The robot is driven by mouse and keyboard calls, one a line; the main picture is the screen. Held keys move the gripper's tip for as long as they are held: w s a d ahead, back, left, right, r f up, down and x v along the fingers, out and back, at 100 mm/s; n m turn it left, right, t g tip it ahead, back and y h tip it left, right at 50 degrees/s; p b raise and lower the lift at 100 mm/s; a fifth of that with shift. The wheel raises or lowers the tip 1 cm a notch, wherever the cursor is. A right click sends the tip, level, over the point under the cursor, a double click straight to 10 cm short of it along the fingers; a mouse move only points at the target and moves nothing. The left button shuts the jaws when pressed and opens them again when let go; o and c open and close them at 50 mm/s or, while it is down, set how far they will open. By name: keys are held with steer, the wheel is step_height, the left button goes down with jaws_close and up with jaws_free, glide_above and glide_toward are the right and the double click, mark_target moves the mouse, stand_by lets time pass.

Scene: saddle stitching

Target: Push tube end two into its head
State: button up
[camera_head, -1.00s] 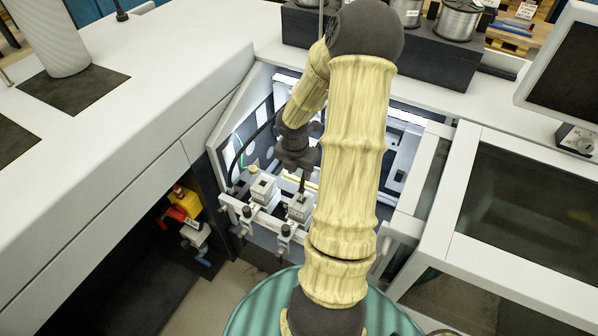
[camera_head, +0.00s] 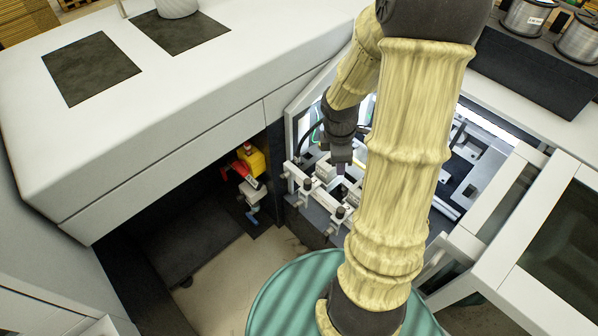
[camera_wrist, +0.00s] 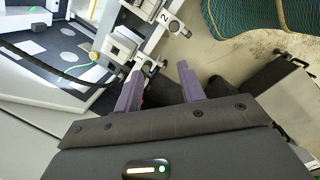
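My gripper (camera_wrist: 159,72) is open in the wrist view, its two dark purple fingers apart with nothing seen between them. In the head view my gripper (camera_head: 342,160) is above the row of small grey stitching heads (camera_head: 325,171) inside the open machine bay. In the wrist view a pale head block (camera_wrist: 124,42) lies beyond the left fingertip. A white label reading 2 (camera_wrist: 163,17) is on the bar at the upper middle. A thin green tube (camera_wrist: 82,66) runs at the left near the blocks. I cannot tell which tube end is end two, or whether it is seated.
A front bar with clamps (camera_head: 337,215) runs along the bay. A yellow and red switch (camera_head: 250,163) is mounted left of it. An open framed door (camera_head: 495,200) stands to the right. A green ribbed drum-like shape (camera_wrist: 265,15) is at the upper right of the wrist view.

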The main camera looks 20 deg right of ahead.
steer(key=s+a+r+m+t, duration=0.1)
steer(key=s+a+r+m, duration=0.1)
steer(key=a+m, duration=0.4)
steer(key=s+a+r+m+y, duration=0.1)
steer(key=s+a+r+m, duration=0.2)
steer(key=a+m, duration=0.4)
steer(key=shift+s+a+r+m+t+y, duration=0.2)
steer(key=shift+r+m+t+y, duration=0.15)
steer(key=shift+r, duration=0.55)
steer(key=shift+f+b, duration=0.4)
steer(key=shift+w+d, duration=0.1)
